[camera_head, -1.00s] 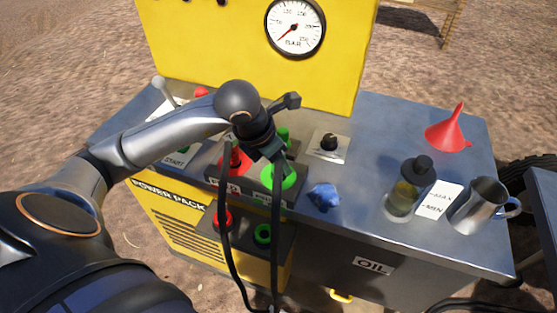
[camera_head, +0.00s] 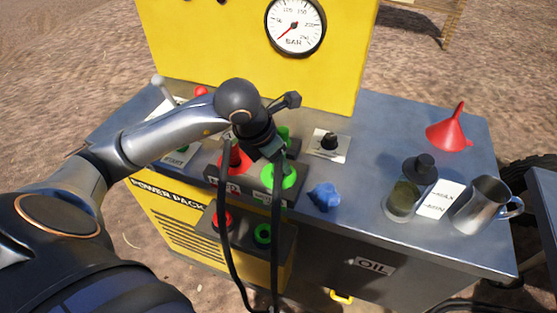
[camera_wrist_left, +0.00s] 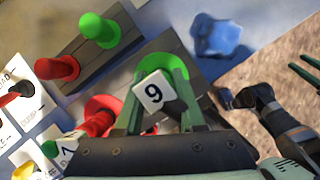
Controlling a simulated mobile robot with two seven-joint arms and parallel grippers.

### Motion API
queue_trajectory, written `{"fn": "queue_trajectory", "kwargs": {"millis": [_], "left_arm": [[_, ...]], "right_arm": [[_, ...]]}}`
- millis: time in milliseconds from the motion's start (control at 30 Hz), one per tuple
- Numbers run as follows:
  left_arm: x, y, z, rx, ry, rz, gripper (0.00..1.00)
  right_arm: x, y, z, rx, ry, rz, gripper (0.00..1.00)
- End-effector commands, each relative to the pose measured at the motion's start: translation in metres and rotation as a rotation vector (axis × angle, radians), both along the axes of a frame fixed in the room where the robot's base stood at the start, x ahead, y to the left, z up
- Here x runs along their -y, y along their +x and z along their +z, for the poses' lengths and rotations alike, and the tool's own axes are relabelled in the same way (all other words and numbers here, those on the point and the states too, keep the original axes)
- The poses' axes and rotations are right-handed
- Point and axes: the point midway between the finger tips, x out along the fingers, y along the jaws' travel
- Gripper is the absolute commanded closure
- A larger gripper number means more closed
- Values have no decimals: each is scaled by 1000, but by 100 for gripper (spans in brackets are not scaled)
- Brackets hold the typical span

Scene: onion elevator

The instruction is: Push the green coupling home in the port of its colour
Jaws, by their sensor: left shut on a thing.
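My left gripper (camera_wrist_left: 160,95) is shut on the green coupling, which the fingers and a white tag marked 9 (camera_wrist_left: 153,92) mostly hide. It stands over the upper green port, whose ring (camera_head: 280,177) shows around and below the gripper; the ring also shows in the wrist view (camera_wrist_left: 194,84). How deep the coupling sits is hidden. A black hose (camera_head: 276,235) hangs from it. Beside it a red coupling (camera_head: 236,157) stands in the red port, also in the wrist view (camera_wrist_left: 94,125). Two dark green prongs, apart and empty, look like my right gripper (camera_wrist_left: 305,70) at the wrist view's right edge.
Lower red (camera_head: 222,219) and green (camera_head: 263,233) ports sit on the front. Red (camera_wrist_left: 58,68) and green (camera_wrist_left: 100,30) caps stand behind. A blue rag (camera_head: 325,197) lies close right. A funnel (camera_head: 450,128), oil glass (camera_head: 403,200) and metal jug (camera_head: 482,205) stand farther right.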

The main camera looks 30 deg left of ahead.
Motion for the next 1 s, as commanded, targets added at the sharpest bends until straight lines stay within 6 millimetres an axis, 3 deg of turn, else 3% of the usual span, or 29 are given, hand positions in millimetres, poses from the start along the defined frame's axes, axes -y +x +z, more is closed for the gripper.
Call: {"fn": "queue_trajectory", "kwargs": {"millis": [1000], "left_arm": [[0,0,-3,1,0,0,100]], "right_arm": [[0,0,-7,0,0,0,50]]}}
